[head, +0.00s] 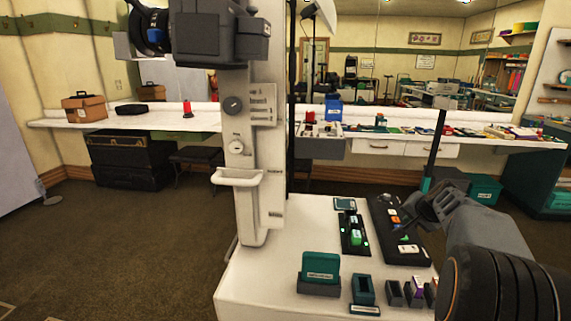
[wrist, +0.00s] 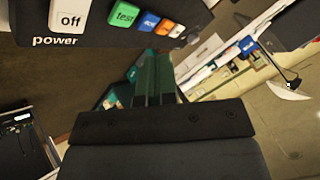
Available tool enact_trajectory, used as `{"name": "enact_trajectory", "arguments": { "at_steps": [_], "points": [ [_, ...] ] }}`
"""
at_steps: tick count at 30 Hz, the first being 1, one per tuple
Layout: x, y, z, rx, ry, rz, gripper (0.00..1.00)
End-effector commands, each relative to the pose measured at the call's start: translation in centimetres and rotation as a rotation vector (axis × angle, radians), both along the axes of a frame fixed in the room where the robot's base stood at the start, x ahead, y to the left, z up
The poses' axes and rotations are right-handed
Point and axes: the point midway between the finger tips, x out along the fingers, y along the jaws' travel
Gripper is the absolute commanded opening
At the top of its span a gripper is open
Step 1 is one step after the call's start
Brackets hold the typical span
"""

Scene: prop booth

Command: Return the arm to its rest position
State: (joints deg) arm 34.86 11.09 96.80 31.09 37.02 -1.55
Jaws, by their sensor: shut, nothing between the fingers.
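My gripper (head: 426,186) is at the right in the head view, above the far right part of the white table (head: 262,272). In the wrist view my gripper (wrist: 154,62) shows its teal fingers together, with nothing between them. A black control panel (head: 408,254) lies below it on the table. In the wrist view the panel (wrist: 90,25) fills the top left, with a white "off" switch marked power (wrist: 70,18) and a row of coloured buttons (wrist: 145,20). The fingers look apart from the panel.
A black strip with a green button (head: 356,238), a teal block (head: 320,272) and several small holders (head: 393,292) stand on the table. A white column (head: 252,150) rises at the table's left. A long counter (head: 70,122) runs along the wall.

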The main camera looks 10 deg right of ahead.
Motion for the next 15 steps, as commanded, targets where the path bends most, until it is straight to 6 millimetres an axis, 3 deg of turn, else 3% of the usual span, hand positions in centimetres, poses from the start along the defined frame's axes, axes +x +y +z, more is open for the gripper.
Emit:
{"name": "enact_trajectory", "arguments": {
  "at_steps": [3,5,12,15],
  "points": [
    [-2.7,1.6,-3.1,0.011,0.125,0.047,0.0],
    [-4.8,4.3,-2.6,0.0,0.204,0.11,0.0],
    [-14.6,16.5,3.6,-0.134,0.461,0.45,0.0],
    [-18.3,20.0,6.3,-0.209,0.511,0.575,0.0]
  ]
}}
